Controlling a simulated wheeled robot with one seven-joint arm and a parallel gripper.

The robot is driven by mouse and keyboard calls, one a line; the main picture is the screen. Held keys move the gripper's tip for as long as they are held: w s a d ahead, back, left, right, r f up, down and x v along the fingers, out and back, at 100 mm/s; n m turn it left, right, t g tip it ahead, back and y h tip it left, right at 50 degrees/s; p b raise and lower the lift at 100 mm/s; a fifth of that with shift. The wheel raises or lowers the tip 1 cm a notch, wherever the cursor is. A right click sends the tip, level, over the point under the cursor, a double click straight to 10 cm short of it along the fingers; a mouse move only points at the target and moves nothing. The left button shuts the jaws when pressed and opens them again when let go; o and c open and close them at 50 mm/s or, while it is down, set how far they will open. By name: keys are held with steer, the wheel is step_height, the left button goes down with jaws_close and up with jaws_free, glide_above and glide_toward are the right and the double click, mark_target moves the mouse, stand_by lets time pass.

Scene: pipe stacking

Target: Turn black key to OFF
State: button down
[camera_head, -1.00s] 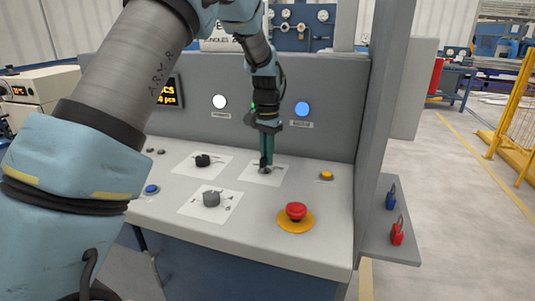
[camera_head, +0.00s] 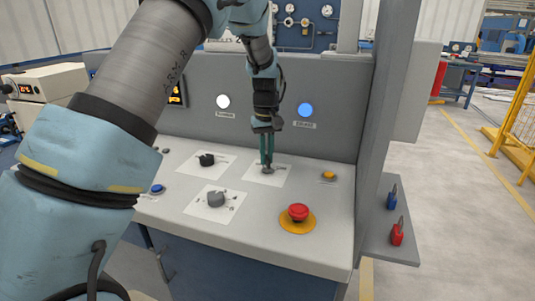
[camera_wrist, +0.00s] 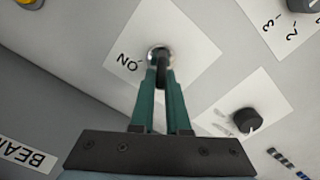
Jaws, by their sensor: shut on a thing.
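The black key (camera_wrist: 162,68) stands in a round metal lock on a white label plate (camera_wrist: 188,22) in the wrist view. The word ON is printed beside the lock; an OFF mark is not visible. My gripper (camera_wrist: 161,82) is shut on the key, with a green finger on each side of it. In the head view my gripper (camera_head: 267,164) points down at the lock (camera_head: 267,171) on the panel's back right part. The key itself is mostly hidden there by the fingers.
A black knob (camera_head: 206,160) and a grey selector knob (camera_head: 215,199) are to the left. A red emergency button (camera_head: 298,212) and a yellow button (camera_head: 328,175) are to the right. Red (camera_head: 397,235) and blue (camera_head: 392,200) padlocks are on the side shelf.

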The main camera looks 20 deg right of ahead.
steer(key=shift+w+r+n, duration=0.1)
steer(key=shift+n, duration=1.1)
steer(key=shift+a, duration=0.1)
steer(key=c, duration=0.9)
jaws_free()
step_height(320, 180, up, 11)
steer(key=b, duration=0.2)
